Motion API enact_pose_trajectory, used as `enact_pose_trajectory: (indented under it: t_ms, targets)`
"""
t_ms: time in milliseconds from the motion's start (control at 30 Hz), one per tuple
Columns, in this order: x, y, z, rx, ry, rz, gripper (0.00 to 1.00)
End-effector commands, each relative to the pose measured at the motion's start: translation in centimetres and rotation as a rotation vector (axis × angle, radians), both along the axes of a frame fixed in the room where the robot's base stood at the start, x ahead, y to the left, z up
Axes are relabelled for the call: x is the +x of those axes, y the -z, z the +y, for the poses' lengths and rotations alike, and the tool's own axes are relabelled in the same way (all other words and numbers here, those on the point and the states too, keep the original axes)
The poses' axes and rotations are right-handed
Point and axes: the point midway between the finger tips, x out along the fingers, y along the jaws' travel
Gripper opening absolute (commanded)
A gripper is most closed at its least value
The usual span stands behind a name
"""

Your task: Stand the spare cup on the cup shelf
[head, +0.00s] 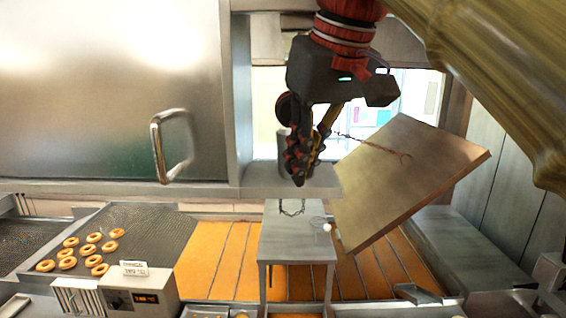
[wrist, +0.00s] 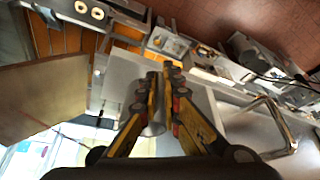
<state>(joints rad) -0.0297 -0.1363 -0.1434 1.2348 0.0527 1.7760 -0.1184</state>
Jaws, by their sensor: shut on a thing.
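My gripper (head: 304,172) points down over a pale grey ledge (head: 262,182), which looks like the cup shelf, in front of the window. A grey cup (head: 283,143) shows as a plain cylinder just left of and partly behind the fingers. In the wrist view, the gripper (wrist: 164,82) is shut on the cup (wrist: 155,122), whose side shows between the yellow fingers. The cup looks about upright in the head view. Fingers hide part of its lower end, so I cannot tell whether it touches the ledge.
A tilted brown board (head: 410,175) hangs by a chain right of the gripper. A steel door with a handle (head: 158,150) stands left. Below are a small metal stand (head: 297,247), a tray of ring doughnuts (head: 150,230) and a control box (head: 120,297).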

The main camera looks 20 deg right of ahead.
Motion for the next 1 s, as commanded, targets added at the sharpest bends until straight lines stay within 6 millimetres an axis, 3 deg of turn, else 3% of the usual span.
enact_pose_trajectory:
  t_ms: [333,667,1000]
  targets:
    - [0.0,0.0,0.0,0.0,0.0,-0.001,0.24]
    - [-0.1,-0.2,0.0,0.0,0.0,-0.001,0.25]
    - [-1.7,-4.2,-0.3,0.0,0.0,-0.004,0.25]
